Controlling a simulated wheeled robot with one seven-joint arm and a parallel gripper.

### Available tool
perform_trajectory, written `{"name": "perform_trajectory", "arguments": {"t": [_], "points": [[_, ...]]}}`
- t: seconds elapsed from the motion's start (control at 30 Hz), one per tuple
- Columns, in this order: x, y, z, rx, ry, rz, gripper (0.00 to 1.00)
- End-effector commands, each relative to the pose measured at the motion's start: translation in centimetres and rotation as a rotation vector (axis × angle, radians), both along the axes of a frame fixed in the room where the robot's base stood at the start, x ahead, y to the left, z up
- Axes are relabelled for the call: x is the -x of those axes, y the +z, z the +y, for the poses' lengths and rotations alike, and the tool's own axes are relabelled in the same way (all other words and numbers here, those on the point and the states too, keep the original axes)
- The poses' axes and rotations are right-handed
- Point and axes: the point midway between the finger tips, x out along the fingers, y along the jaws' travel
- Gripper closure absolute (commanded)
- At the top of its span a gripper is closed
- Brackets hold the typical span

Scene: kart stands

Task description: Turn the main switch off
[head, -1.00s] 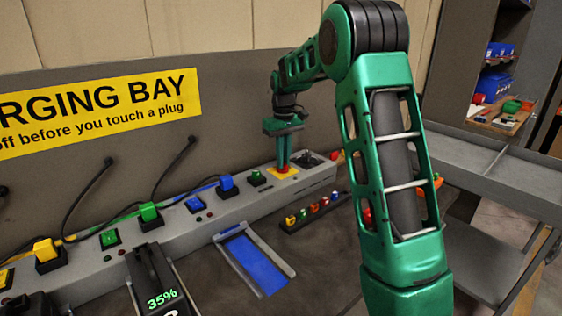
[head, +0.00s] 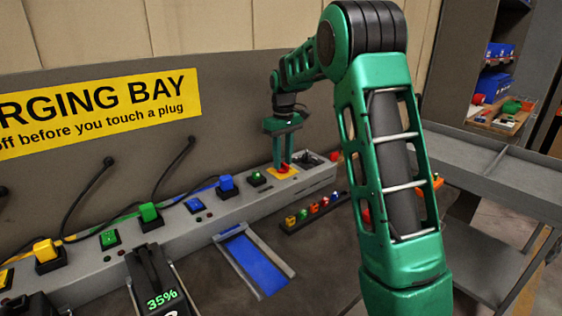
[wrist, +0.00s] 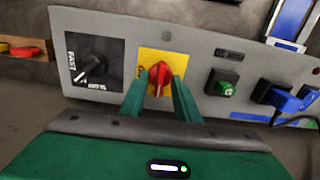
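The main switch is a red rotary handle (wrist: 160,79) on a yellow plate (wrist: 148,58), set in the grey charging rail. In the wrist view the handle points roughly up and down the picture. In the head view the red handle (head: 284,169) sits just below my fingertips. My gripper (head: 283,163) points down over it with its two fingers apart. In the wrist view the fingers of my gripper (wrist: 160,85) stand on either side of the handle, with a small gap to it. Lettering on the plate is partly hidden by a finger.
A black dial (wrist: 92,68) lies beside the switch on the rail. A green button or plug (wrist: 226,88) and a blue plug (wrist: 286,100) are on its other side. A strip of small coloured pieces (head: 312,209) lies in front. A grey bench (head: 490,165) stands right.

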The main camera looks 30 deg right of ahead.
Motion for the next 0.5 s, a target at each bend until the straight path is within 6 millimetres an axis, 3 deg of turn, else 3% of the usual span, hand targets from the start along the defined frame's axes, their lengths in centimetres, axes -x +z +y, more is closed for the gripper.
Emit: {"name": "perform_trajectory", "arguments": {"t": [0.27, 0.5], "points": [[0.1, 0.1, -0.1, -0.001, -0.002, 0.005, 0.71], [0.1, 3.1, 0.0, -0.001, -0.001, 0.002, 0.71]]}}
